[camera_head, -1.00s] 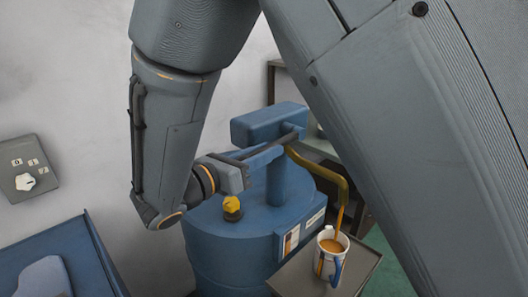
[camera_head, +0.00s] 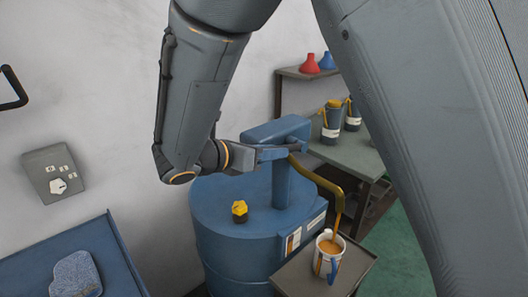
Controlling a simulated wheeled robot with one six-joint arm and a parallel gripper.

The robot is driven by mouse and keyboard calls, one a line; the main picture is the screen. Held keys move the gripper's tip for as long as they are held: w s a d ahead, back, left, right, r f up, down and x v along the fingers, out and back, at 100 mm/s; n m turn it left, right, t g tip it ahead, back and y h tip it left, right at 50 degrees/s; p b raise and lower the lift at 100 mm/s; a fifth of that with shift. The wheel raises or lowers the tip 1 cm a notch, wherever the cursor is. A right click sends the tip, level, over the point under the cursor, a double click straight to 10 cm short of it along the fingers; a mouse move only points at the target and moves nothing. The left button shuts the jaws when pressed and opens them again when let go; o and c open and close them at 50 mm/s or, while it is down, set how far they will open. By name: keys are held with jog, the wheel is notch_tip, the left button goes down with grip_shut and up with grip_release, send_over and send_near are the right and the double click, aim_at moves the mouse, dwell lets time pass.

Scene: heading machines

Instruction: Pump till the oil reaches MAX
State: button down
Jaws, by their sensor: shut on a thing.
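The blue drum (camera_head: 232,225) carries a hand pump with a blue head (camera_head: 277,131) and post. My gripper (camera_head: 264,153) is shut on the pump's handle (camera_head: 291,149), left of the post; the finger contact is partly hidden. The handle lies nearly level. An ochre spout (camera_head: 322,181) curves down to the right, and a thin stream of oil (camera_head: 337,226) falls from it. Below stands a white jug (camera_head: 319,264) with a blue handle, upright, with brown oil (camera_head: 330,246) in it. I cannot read a MAX mark on the jug.
The jug stands on a small grey tray (camera_head: 297,277) beside the drum. A yellow cap (camera_head: 239,211) sits on the drum top. A bench (camera_head: 345,153) with dark oil cans is behind right. A blue bench (camera_head: 60,250) is front left; a switch box (camera_head: 54,175) hangs on the wall.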

jog(key=c, duration=1.6)
grip_release()
jog(key=shift+c, duration=0.2)
jog(key=shift+s+a, duration=0.1)
jog(key=b+v, duration=0.2)
jog(key=v, duration=0.5)
jog(key=shift+s+a+r, duration=0.2)
